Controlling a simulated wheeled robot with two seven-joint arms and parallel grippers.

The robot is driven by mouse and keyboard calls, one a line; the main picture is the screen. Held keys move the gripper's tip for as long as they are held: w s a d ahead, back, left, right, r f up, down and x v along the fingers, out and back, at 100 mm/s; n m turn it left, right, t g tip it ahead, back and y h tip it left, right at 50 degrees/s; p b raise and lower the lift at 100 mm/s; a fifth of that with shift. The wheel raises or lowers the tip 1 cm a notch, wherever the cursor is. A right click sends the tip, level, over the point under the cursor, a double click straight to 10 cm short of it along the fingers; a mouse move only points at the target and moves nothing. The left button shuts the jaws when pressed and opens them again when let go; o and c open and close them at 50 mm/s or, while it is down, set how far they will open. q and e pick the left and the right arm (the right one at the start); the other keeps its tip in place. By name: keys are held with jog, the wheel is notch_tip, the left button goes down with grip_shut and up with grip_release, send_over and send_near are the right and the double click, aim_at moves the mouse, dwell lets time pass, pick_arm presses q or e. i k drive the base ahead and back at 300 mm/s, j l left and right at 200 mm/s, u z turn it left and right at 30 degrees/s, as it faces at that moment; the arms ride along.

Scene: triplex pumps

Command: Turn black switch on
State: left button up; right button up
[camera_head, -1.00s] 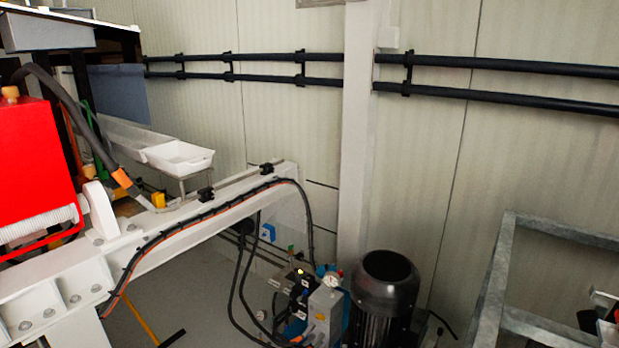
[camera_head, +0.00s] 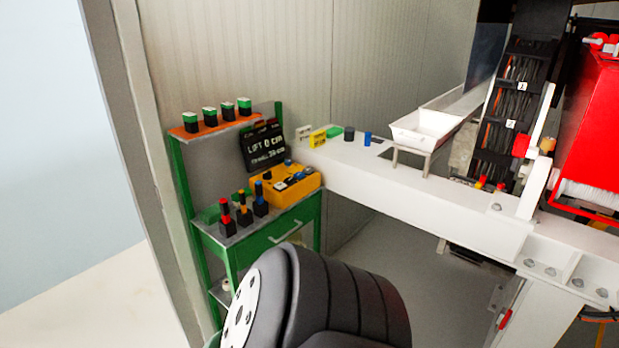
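A dark round knob-like piece (camera_head: 349,133) and a blue one (camera_head: 367,138) stand on the far end of the white beam (camera_head: 420,197). Neither of my grippers is in view.
Small green-topped black boxes (camera_head: 209,116) line the bench's upper shelf, above a black sign (camera_head: 262,147). Red- and blue-topped tools stand on the bench. A white tray (camera_head: 428,128) stands on the beam. Red machinery (camera_head: 595,135) is at right. The left floor (camera_head: 95,300) is clear.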

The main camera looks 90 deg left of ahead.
aim_at(267, 175)
jog(key=u, duration=2.9)
